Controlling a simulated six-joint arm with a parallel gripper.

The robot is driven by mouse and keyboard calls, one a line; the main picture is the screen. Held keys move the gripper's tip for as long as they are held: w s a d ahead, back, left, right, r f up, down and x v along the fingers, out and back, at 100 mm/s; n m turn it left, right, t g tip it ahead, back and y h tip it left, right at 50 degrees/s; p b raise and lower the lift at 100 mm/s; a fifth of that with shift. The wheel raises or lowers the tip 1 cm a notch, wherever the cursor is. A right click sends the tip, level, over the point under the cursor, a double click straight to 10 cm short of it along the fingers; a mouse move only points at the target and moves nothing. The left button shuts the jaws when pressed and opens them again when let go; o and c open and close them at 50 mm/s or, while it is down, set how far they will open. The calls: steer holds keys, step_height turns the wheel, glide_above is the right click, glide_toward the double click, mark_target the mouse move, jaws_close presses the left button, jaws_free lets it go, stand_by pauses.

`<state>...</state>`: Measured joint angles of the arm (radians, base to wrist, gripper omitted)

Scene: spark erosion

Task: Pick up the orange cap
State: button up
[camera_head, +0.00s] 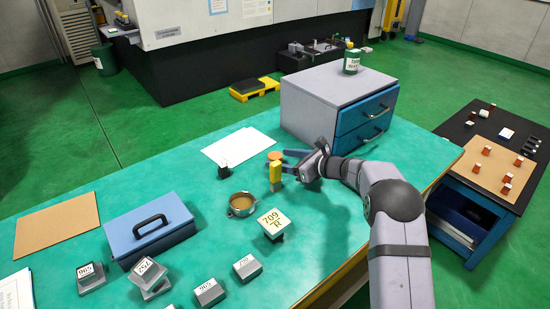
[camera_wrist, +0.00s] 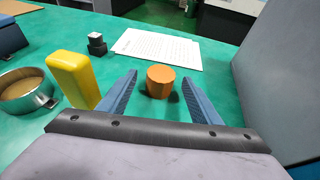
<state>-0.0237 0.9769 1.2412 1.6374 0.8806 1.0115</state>
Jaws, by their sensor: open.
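The orange cap (camera_wrist: 160,82) is a short orange cylinder standing on the green table in the wrist view. It lies just beyond and between my fingertips. In the head view the cap (camera_head: 273,156) shows small, partly behind the yellow block. My gripper (camera_wrist: 158,84) is open and empty, with its two blue fingers low over the table on either side of the line to the cap. My gripper (camera_head: 293,161) also shows in the head view, coming in from the right. I cannot tell exactly how far the fingertips stand from the cap.
A yellow block (camera_wrist: 74,79) stands close beside the left finger. A metal cup (camera_wrist: 27,90), a small dark block (camera_wrist: 97,44) and white paper (camera_wrist: 157,47) lie further off. A drawer cabinet (camera_head: 323,97) stands close at right. The blue toolbox (camera_head: 150,230) sits front left.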

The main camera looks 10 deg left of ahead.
mark_target(280, 158)
steer(key=shift+x, duration=0.85)
steer(key=c, duration=1.1)
step_height(280, 158, up, 10)
steer(key=shift+r, duration=0.1)
